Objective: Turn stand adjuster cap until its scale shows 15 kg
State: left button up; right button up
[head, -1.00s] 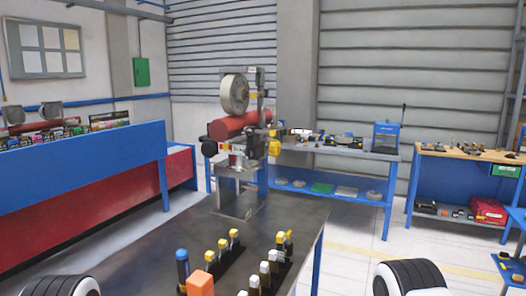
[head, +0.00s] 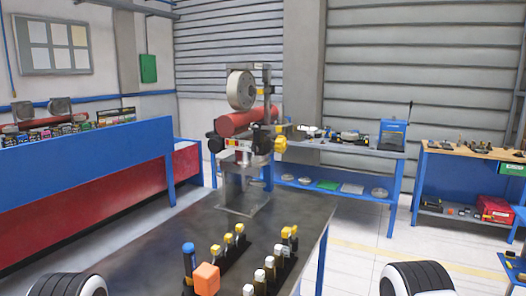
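A metal stand (head: 241,192) stands upright at the far part of the dark table. It carries a red cylinder (head: 247,121), a pale round disc (head: 241,90) above it, a black knob (head: 215,143) on the left and a yellow knob (head: 281,144) on the right. I cannot tell which of these is the adjuster cap, and no scale is readable at this size. Neither gripper shows; only rounded white and black parts of my arms appear at the bottom left and bottom right corners. Nothing of mine touches the stand.
On the near part of the dark table (head: 302,217) stand an orange block (head: 206,277), a blue-topped tool (head: 188,256) and two rows of yellow- and white-topped pieces. A blue barrier (head: 80,160) stands at left. Blue benches with tools stand behind.

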aim_at(281, 143)
jog(key=k+u, duration=0.15)
jog(key=u, duration=0.25)
jog(key=k+u, duration=0.15)
jog(key=u, duration=0.25)
jog(key=k+j+u, duration=0.1)
jog(key=u, duration=0.25)
jog(key=k+j+u, duration=0.1)
jog(key=u, duration=0.3)
jog(key=l+u, duration=0.15)
jog(key=l, duration=0.3)
jog(key=l+u, duration=0.1)
jog(key=l, duration=0.35)
jog(key=l+u, duration=0.15)
jog(key=l, duration=0.35)
jog(key=k+l+u, duration=0.1)
jog(key=l, duration=0.3)
jog(key=k+l+u, duration=0.15)
jog(key=l, duration=0.3)
jog(key=l+u, duration=0.1)
jog(key=l, duration=0.35)
jog(key=k+l+u, duration=0.15)
jog(key=l, duration=0.3)
